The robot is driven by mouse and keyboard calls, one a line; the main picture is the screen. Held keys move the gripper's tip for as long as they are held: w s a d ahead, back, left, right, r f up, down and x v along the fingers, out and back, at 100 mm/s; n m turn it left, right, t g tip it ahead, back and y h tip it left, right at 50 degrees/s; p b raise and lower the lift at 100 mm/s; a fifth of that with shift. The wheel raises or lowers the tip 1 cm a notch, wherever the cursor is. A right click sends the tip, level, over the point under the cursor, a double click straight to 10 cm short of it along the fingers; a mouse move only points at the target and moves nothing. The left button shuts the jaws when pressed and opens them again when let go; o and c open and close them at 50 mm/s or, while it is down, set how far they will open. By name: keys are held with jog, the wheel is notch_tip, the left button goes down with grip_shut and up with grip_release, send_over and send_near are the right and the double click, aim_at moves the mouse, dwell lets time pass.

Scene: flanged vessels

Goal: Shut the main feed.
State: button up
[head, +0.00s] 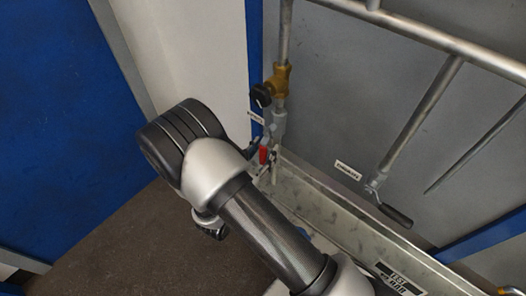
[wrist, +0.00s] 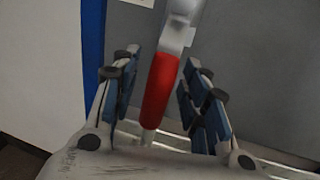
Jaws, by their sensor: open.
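A red valve handle (wrist: 160,88) hangs down from a grey metal valve body (wrist: 182,12) in the wrist view. In the head view the red handle (head: 263,155) shows small, below the grey valve on the left vertical pipe (head: 284,35). My gripper (wrist: 158,65) is open, with its blue-padded fingers on either side of the red handle. I see gaps on both sides, and I cannot tell whether either finger touches it. In the head view my arm hides most of the gripper. A small white label (head: 256,117) sits beside this valve; I cannot read it.
A brass valve with a black knob (head: 262,95) is just above on the same pipe. A second pipe at right ends in a black-handled lever (head: 395,216), near another label (head: 347,171). A metal trough (head: 325,195) runs below. Blue posts and a grey panel stand close.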

jog(key=shift+c, duration=0.2)
grip_shut()
dwell(0.5)
